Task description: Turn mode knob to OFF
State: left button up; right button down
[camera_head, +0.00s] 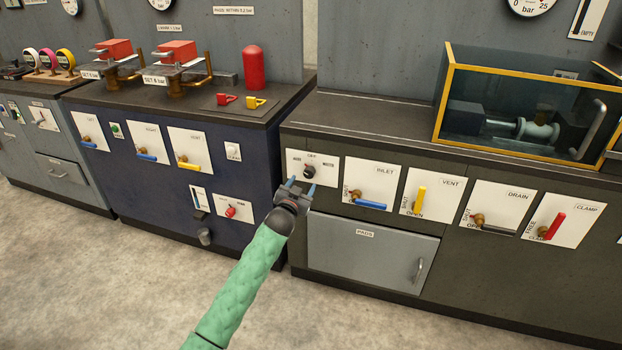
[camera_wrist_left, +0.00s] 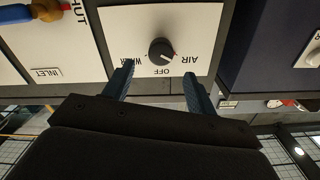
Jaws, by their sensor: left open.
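The mode knob (camera_head: 308,172) is a small round dark knob on a white plate (camera_head: 333,178) at the left end of the dark green cabinet front. In the left wrist view the plate is upside down; the black knob (camera_wrist_left: 160,51) has OFF below it, AIR to the right and WATER to the left. A pale mark on the knob points down-right, toward the AIR side rather than straight at OFF. My left gripper (camera_head: 301,187) is open and empty, its blue fingers in front of the plate, apart from the knob. My right gripper is not in view.
Right of the knob are the INLET valve with a blue handle (camera_head: 370,205), then VENT (camera_head: 420,198), DRAIN and CLAMP valves. A PADS drawer (camera_head: 372,255) is below. A glass box with a yellow frame (camera_head: 520,105) stands on the counter. A blue cabinet (camera_head: 130,200) is left.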

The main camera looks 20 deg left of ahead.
aim_at(308, 174)
pick_arm(q)
jog(key=shift+w+d, duration=0.1)
jog(key=shift+w, duration=3.6)
jog(key=c, duration=1)
